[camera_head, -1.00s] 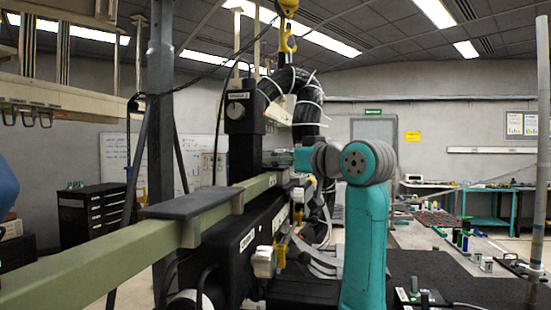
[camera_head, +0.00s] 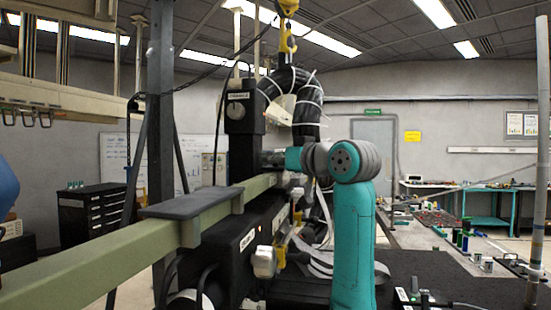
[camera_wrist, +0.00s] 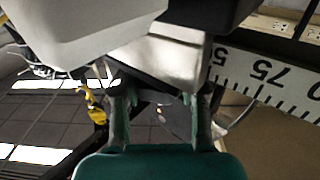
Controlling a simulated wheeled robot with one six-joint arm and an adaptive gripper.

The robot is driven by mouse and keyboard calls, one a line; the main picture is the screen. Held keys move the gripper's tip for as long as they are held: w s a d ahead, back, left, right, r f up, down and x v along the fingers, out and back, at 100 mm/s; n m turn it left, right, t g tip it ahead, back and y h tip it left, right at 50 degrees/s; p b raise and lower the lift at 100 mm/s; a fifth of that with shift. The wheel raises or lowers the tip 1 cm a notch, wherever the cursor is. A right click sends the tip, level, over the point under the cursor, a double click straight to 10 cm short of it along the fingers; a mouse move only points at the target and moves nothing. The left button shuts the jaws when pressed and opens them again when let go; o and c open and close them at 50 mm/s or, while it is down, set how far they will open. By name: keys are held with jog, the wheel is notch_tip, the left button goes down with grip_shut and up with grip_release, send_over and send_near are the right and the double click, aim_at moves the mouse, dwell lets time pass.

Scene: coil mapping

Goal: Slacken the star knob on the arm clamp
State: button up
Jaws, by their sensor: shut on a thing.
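In the wrist view, the two fingers of my gripper (camera_wrist: 165,88) reach up on either side of a pale grey piece, which I take to be the star knob (camera_wrist: 168,60). The gripper is closed on it. Its lobes cannot be made out clearly, and its upper part runs into a larger pale grey body. In the head view, my teal and grey arm reaches left to the green beam (camera_head: 85,245), near the black upright housing (camera_head: 243,150). The fingers and the held knob cannot be made out there.
A ruler scale (camera_wrist: 270,80) lies close to the right of the fingers in the wrist view. A white knob (camera_head: 265,262) sticks out below the beam. A thick black hose (camera_head: 307,110) and a yellow hook (camera_head: 288,40) hang above. Benches stand at the right.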

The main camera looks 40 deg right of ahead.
jog(key=n+y, duration=0.1)
jog(key=y, duration=0.1)
jog(key=n+y, duration=0.1)
jog(key=y, duration=0.1)
jog(key=shift+d+n, duration=0.15)
jog(key=shift+n, duration=0.15)
jog(key=n+g+y, duration=0.1)
jog(key=n+y, duration=0.1)
jog(key=y, duration=0.1)
jog(key=n+g+y, duration=0.2)
jog(key=y, duration=0.1)
jog(key=shift+y, duration=0.4)
jog(key=n+g+y, duration=0.4)
jog(key=shift+n+g+y, duration=1.1)
jog(key=shift+n+g, duration=0.4)
jog(key=shift+g, duration=0.6)
jog(key=o, duration=1.2)
jog(key=shift+c, duration=0.2)
